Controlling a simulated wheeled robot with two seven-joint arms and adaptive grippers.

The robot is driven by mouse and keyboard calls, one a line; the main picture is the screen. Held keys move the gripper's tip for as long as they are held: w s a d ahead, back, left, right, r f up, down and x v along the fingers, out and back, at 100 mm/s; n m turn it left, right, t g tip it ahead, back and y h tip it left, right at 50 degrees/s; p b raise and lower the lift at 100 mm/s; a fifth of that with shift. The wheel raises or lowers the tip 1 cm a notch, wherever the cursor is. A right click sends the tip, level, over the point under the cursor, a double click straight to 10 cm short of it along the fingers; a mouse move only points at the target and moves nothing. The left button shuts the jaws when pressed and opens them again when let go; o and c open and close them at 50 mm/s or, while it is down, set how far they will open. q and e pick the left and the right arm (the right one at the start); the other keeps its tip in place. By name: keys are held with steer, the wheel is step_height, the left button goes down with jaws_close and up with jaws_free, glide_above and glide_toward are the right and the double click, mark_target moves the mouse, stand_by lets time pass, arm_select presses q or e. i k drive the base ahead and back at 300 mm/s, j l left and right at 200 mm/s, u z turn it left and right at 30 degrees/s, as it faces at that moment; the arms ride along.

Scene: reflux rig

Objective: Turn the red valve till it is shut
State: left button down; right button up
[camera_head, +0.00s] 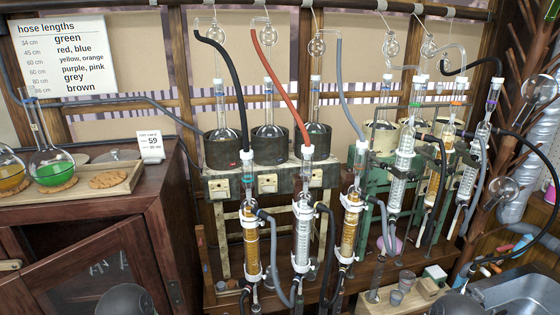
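I cannot clearly pick out a red valve in the head view. A red hose (279,88) runs down from the upper rail to the top of the middle front condenser (303,232). A small reddish band shows at that condenser's top joint, too small to tell what it is. An amber condenser stands on each side of it, the left one (251,240) and the right one (349,225). Neither of my grippers is in view. Dark rounded parts, probably of my arms, show at the bottom edge.
Several flasks sit in heating mantles (229,150) behind the condensers. More glassware and hoses crowd the right, above a metal sink (525,291). A wooden cabinet (90,228) with a partly open door stands at left, with a tray of flasks (85,190) on top.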

mark_target(505, 247)
steer(key=i+l+u, duration=0.15)
steer(key=l, duration=0.15)
steer(key=i+l+u, duration=0.2)
steer(key=l, duration=0.15)
steer(key=i+l+u, duration=0.15)
steer(key=l, duration=0.2)
steer(key=k+z, duration=0.1)
steer(key=z, duration=0.35)
steer(key=k+l+z, duration=0.1)
steer(key=z, duration=0.4)
steer(key=l+z, duration=0.15)
steer(key=z, duration=0.3)
steer(key=k+l, duration=0.05)
